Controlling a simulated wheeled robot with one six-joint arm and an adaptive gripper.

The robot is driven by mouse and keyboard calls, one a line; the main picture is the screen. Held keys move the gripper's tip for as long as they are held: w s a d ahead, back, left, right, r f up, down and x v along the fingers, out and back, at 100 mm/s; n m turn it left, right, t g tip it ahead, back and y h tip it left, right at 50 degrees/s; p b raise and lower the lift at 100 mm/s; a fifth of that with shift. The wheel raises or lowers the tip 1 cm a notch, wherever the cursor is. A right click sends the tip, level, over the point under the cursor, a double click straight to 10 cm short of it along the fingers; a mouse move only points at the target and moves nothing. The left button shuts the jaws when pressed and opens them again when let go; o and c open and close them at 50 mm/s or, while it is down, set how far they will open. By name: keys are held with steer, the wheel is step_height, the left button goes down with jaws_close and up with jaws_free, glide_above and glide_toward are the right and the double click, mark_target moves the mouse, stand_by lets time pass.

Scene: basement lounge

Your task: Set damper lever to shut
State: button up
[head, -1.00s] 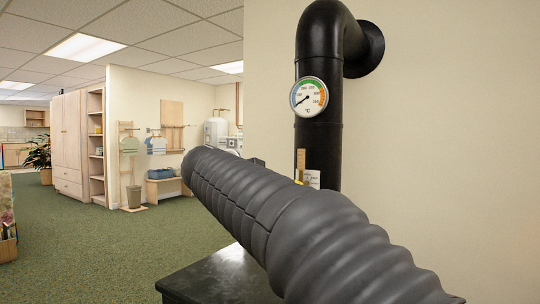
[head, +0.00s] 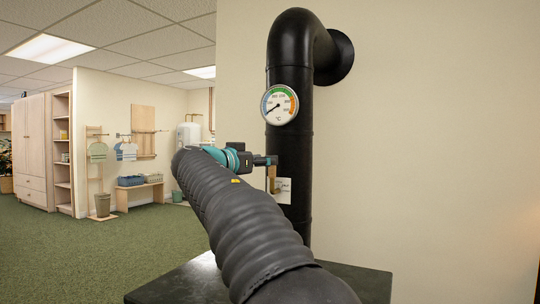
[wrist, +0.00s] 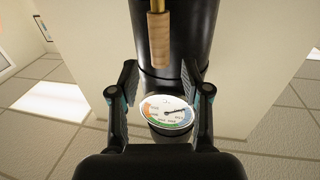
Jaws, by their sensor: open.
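The damper lever has a wooden handle (head: 271,179) on a brass rod and stands upright along the black stove pipe (head: 289,150). In the head view my gripper partly hides it. In the wrist view, which is upside down, the wooden handle (wrist: 159,38) lies at the top middle, with the brass rod beyond it. My gripper (head: 267,160) is in front of the pipe near the handle's upper end. In the wrist view my open gripper (wrist: 160,78) has a finger on each side, nothing held between them. The handle lies beyond the fingertips, seemingly untouched.
A round dial gauge (head: 280,104) sits on the pipe above the lever. A white card (head: 283,190) is beside the handle, its writing unreadable. The black stove top (head: 185,283) lies below. The wall (head: 420,150) stands behind; green carpet (head: 60,255) is open at left.

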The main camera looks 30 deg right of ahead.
mark_target(271, 175)
steer(key=x, duration=0.5)
steer(key=shift+f+p, duration=0.15)
steer(key=shift+p, duration=0.15)
steer(key=shift+s+a, duration=0.15)
steer(key=shift+a, duration=0.2)
steer(key=shift+s+r, duration=0.1)
steer(key=shift+r, duration=0.15)
jaws_close()
